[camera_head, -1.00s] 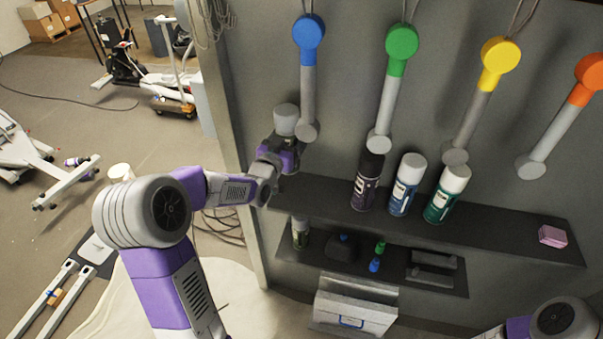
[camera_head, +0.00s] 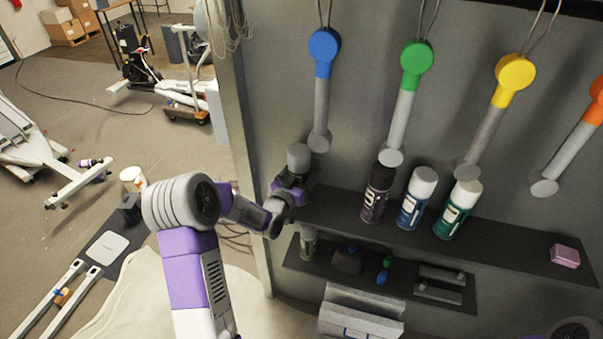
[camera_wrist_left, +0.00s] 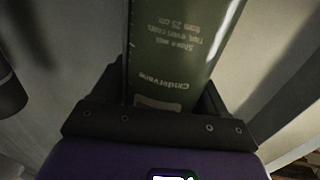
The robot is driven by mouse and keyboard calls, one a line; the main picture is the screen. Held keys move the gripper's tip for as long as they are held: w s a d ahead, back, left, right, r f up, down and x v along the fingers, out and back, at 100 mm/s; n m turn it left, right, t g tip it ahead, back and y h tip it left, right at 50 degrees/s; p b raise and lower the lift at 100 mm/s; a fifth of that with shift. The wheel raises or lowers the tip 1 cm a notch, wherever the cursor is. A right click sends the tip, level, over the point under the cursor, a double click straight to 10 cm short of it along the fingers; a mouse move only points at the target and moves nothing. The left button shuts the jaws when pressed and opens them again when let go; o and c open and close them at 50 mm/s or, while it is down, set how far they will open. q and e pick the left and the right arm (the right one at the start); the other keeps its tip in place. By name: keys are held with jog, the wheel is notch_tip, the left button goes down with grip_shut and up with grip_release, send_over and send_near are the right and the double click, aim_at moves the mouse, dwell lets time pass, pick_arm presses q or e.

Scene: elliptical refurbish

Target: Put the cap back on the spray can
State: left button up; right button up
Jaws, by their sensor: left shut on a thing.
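My left gripper (camera_wrist_left: 168,110) is shut on a dark green spray can (camera_wrist_left: 172,55). In the left wrist view the can's printing reads upside down, and its ends are not seen. In the head view my left gripper (camera_head: 290,192) is at the left end of the upper shelf, its fingers hidden. A greenish can (camera_head: 307,243) stands just below it and looks like the held one; its top is hidden. No loose cap can be picked out for certain; a small green item (camera_head: 388,261) and a blue item (camera_head: 381,277) lie on the lower shelf. My right gripper is not in view.
The upper shelf (camera_head: 500,243) holds a black-capped can (camera_head: 377,195), two white-capped cans, blue (camera_head: 416,199) and green (camera_head: 458,209), and a pink block (camera_head: 565,256). Coloured-handled tools hang above. A grey box (camera_head: 360,312) stands below.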

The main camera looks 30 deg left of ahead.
pick_arm(q)
jog(key=shift+r, duration=0.15)
jog(key=shift+f+b, duration=0.2)
jog(key=shift+b, duration=0.15)
jog(key=o, duration=1.4)
jog(key=shift+c, duration=0.2)
jog(key=s, duration=0.8)
jog(key=s+d+b, duration=0.1)
jog(key=s, duration=0.3)
jog(key=shift+r, duration=0.15)
